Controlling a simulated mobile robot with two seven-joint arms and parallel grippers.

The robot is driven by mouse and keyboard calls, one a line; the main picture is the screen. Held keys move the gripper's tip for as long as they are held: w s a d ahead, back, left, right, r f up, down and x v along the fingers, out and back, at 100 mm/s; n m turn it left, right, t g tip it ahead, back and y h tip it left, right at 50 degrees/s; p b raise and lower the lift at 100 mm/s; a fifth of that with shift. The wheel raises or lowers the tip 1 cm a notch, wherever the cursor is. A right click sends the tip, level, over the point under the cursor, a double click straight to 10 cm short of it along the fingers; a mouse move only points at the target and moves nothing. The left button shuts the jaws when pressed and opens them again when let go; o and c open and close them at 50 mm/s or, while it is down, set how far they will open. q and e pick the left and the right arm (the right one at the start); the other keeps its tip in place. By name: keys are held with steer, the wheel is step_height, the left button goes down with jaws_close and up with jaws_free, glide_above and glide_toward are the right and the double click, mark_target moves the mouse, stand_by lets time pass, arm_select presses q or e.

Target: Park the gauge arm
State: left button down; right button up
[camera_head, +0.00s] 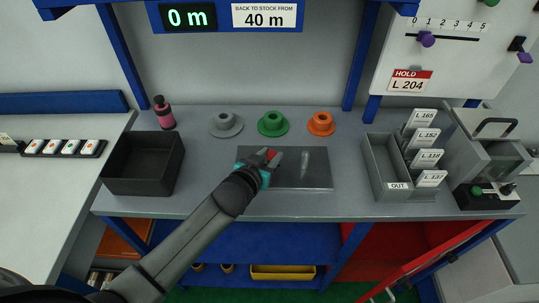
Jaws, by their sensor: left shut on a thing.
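My left gripper (267,161) is over the left part of a dark plate (318,172) set in the grey bench. It is shut on a small red piece (275,155), which may be the knob of the gauge arm; the hand hides most of what it holds. Bits of teal (265,181) show beside and under the hand. I cannot make out the rest of the gauge arm. A pale streak (304,163) shows on the plate to the right of the hand. My right gripper is not in view.
Grey (226,124), green (273,123) and orange (321,123) flanged hubs stand behind the plate. A black bin (144,187) and a pink bottle (163,112) are on the left; a grey card tray (379,169) and a machine (487,160) are on the right.

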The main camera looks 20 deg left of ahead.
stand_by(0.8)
arm_select(q)
steer(key=a+p, duration=0.1)
steer(key=a, duration=0.1)
steer(key=s+a+p, duration=0.1)
steer(key=a, duration=0.2)
steer(key=shift+s+p, duration=0.2)
steer(key=shift+p, duration=0.2)
steer(key=shift+a, duration=0.1)
steer(key=c, duration=0.5)
jaws_free()
steer(key=shift+c, duration=0.2)
steer(key=shift+s, duration=0.1)
